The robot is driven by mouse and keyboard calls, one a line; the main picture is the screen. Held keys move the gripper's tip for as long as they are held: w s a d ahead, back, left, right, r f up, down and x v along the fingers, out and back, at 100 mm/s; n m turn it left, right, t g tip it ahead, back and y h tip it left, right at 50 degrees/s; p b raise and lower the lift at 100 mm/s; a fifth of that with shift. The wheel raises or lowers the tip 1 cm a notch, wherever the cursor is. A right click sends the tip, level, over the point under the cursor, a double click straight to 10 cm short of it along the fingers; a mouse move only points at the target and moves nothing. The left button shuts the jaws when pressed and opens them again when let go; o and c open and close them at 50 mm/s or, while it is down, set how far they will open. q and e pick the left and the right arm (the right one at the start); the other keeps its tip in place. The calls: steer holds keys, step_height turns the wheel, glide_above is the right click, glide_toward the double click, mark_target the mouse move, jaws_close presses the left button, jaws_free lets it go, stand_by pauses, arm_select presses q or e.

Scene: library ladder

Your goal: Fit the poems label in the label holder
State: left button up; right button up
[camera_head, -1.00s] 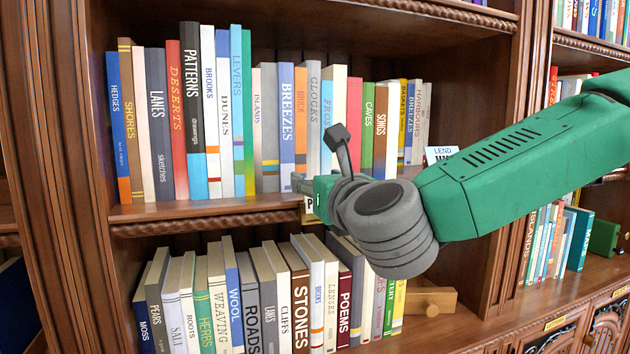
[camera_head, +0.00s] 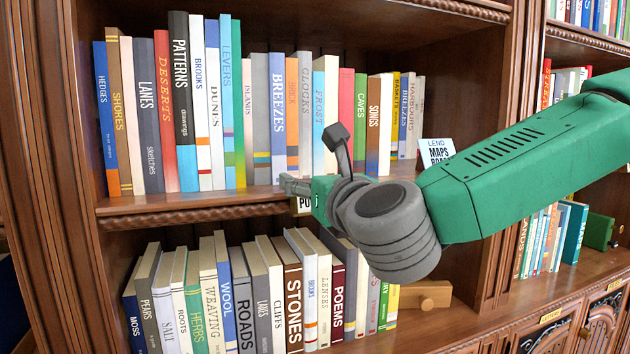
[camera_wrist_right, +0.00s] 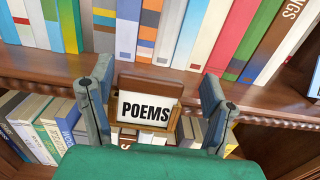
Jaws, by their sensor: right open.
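The poems label (camera_wrist_right: 144,118) is a white card with POEMS in black and a brown strip along its top. In the right wrist view it sits inside the brass-coloured label holder (camera_wrist_right: 176,118) at the shelf's front edge; whether it is fully seated I cannot tell. My right gripper (camera_wrist_right: 155,72) is open, with one finger on each side of the label and gaps beside it. In the head view my right gripper (camera_head: 313,157) is at the shelf edge and hides most of the label (camera_head: 304,204). My left gripper is not in view.
Rows of books stand on the upper shelf (camera_head: 190,204) behind the gripper and on the shelf below. A LEND MAPS card (camera_head: 437,151) stands at the upper shelf's right. A wooden block (camera_head: 426,295) lies at the lower right.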

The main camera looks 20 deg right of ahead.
steer(key=s, duration=0.6)
steer(key=shift+s+d+f, duration=0.2)
steer(key=shift+s+d, duration=0.05)
steer(key=shift+s, duration=0.05)
steer(key=s+a+f+n+g+y, duration=0.1)
steer(key=s+f+n+g, duration=0.15)
steer(key=f+n, duration=0.7)
steer(key=s+f+n+g, duration=0.2)
steer(key=f+n+g, duration=0.2)
steer(key=f, duration=1.1)
steer(key=s+a+f+n+g+y, duration=0.1)
steer(key=s+f+n+g, duration=0.15)
steer(key=f+n, duration=0.65)
steer(key=s+d+f+n+g+h, duration=0.1)
steer(key=s+d+f+n+g, duration=0.3)
steer(key=s+f, duration=0.6)
steer(key=s+d+f+n+g+h, duration=0.1)
steer(key=s+d+f+n+g, duration=0.3)
steer(key=s+d+f+n, duration=0.4)
steer(key=s+f+n, duration=0.2)
steer(key=s+f, duration=0.1)
steer(key=shift+s+f+g+h, duration=0.15)
steer(key=shift+f+g+h, duration=0.15)
steer(key=shift+g, duration=0.1)
